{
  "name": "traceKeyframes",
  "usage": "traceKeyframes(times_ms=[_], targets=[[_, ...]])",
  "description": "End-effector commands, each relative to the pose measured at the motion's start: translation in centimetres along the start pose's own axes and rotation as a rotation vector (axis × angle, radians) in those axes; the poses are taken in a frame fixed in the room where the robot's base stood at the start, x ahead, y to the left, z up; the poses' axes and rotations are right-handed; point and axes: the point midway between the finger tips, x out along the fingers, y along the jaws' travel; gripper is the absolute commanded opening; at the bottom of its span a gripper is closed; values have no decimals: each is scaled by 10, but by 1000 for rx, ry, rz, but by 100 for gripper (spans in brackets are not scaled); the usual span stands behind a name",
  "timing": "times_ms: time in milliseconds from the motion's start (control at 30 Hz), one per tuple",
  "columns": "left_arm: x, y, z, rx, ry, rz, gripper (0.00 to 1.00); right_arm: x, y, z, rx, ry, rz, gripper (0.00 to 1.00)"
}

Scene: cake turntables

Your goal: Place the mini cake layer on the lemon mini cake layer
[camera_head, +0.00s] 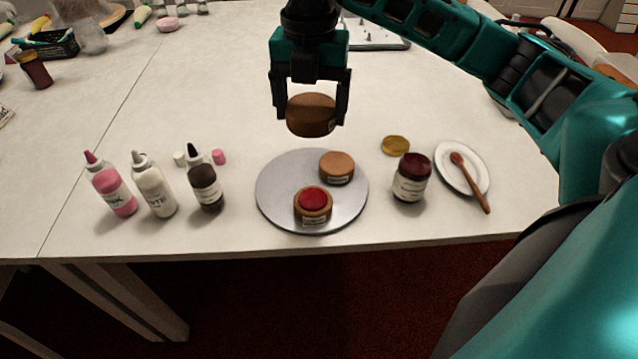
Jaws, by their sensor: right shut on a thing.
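My right gripper (310,100) is shut on a brown round mini cake layer (311,115). It holds the layer in the air, above and behind the grey round turntable (275,190). Two small cakes stand on the turntable. One is a plain tan mini cake layer (337,165) with a label, at the back right. The other is a tan cake with a red top (313,203), at the front. The labels are too small to read, so I cannot tell which is lemon. My left gripper is not in view.
Pink (112,190), white (154,186) and dark brown (206,187) bottles stand left of the turntable. A dark red jar (411,178), gold lid (396,146) and white plate (447,171) with a wooden spoon (471,184) are at right. The table behind the turntable is mostly clear.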

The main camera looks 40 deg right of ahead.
Motion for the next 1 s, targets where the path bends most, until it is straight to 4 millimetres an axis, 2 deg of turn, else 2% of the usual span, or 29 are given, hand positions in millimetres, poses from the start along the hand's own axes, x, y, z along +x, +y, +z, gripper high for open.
traceKeyframes(times_ms=[33,200,400,500,667,900,1000], targets=[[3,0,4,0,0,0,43,14,-1,0,-1,3,-6,53],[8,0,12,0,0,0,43,61,-2,-1,0,4,-6,53],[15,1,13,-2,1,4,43,109,-2,-1,2,3,-5,53],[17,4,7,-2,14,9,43,124,-1,0,2,1,-4,53],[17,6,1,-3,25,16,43,135,-1,0,1,2,-2,53],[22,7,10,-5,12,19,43,175,-1,0,3,1,-4,53],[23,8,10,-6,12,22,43,186,-1,0,3,2,-3,53]])
